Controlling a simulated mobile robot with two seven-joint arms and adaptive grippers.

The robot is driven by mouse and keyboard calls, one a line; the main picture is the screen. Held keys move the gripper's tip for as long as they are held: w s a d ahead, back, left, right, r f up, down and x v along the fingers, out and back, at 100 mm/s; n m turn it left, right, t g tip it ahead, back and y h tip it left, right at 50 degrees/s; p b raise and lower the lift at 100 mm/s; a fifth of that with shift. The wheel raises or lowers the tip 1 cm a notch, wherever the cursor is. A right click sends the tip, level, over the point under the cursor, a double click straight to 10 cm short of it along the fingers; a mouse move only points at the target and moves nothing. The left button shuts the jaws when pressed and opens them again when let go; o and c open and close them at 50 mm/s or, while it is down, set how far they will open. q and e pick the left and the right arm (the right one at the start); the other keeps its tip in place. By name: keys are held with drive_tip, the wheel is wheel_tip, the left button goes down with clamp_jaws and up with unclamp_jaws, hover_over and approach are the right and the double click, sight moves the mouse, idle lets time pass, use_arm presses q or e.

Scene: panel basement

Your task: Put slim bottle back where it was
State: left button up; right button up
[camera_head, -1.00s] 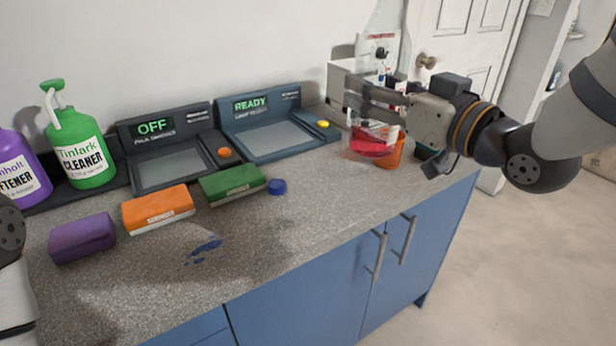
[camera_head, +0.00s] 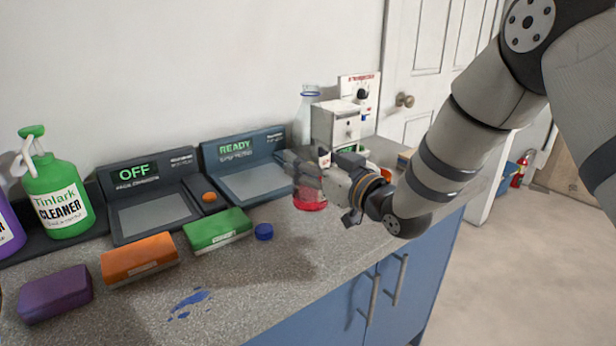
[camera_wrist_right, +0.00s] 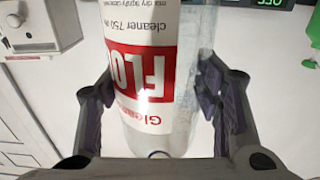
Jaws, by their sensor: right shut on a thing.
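The slim bottle (camera_head: 309,112) is clear, with a bare neck with a blue ring and red at its bottom. My right gripper (camera_head: 308,172) is shut around its body and hides the middle. The bottle looks upright over the counter, in front of the READY panel's right end. I cannot tell whether its base touches the counter. In the right wrist view the bottle (camera_wrist_right: 150,85) stands between the two fingers, with its red and white label upside down in the picture. My left gripper is not in view.
On the counter (camera_head: 250,285) are a blue cap (camera_head: 264,231), green (camera_head: 217,230), orange (camera_head: 139,259) and purple (camera_head: 55,293) blocks and a blue spill (camera_head: 188,303). A white dispenser (camera_head: 336,122) stands behind my right gripper. A green cleaner bottle (camera_head: 55,195) is at left.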

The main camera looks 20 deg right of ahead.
drive_tip(key=f, duration=0.4)
drive_tip(key=shift+w+a+b, duration=0.15)
drive_tip(key=shift+w+b, duration=0.15)
drive_tip(key=shift+w, duration=0.05)
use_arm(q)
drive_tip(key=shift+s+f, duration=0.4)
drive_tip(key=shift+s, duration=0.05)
use_arm(e)
drive_tip(key=shift+r, duration=0.15)
drive_tip(key=shift+f, duration=0.2)
drive_tip(key=o, duration=1.4)
